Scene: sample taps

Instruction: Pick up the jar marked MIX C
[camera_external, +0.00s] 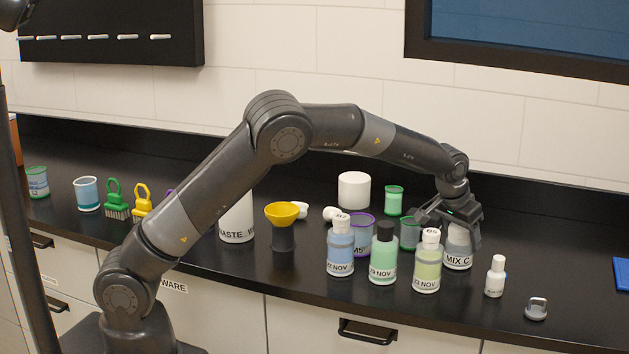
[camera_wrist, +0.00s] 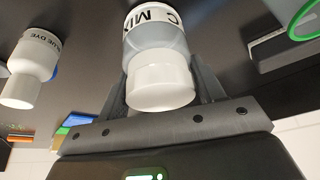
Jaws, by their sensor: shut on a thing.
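The jar marked MIX C (camera_external: 458,250) stands upright on the black counter at the right, behind and beside a bottle with yellow-green liquid (camera_external: 427,265). It also shows in the wrist view (camera_wrist: 154,45), with its white cap toward the camera and its label upside down. My gripper (camera_external: 452,222) reaches it from above and is shut on it, with one finger on each side in the wrist view (camera_wrist: 162,88). The jar's base looks to be at counter level; I cannot tell if there is a gap under it.
A small white dropper bottle (camera_external: 495,277), labelled BLUE DYE in the wrist view (camera_wrist: 30,70), stands right of the jar. Blue (camera_external: 341,250) and green (camera_external: 383,258) bottles stand left. A green-rimmed beaker (camera_external: 409,232) is close behind. A grey-capped item (camera_external: 536,308) lies near the front edge.

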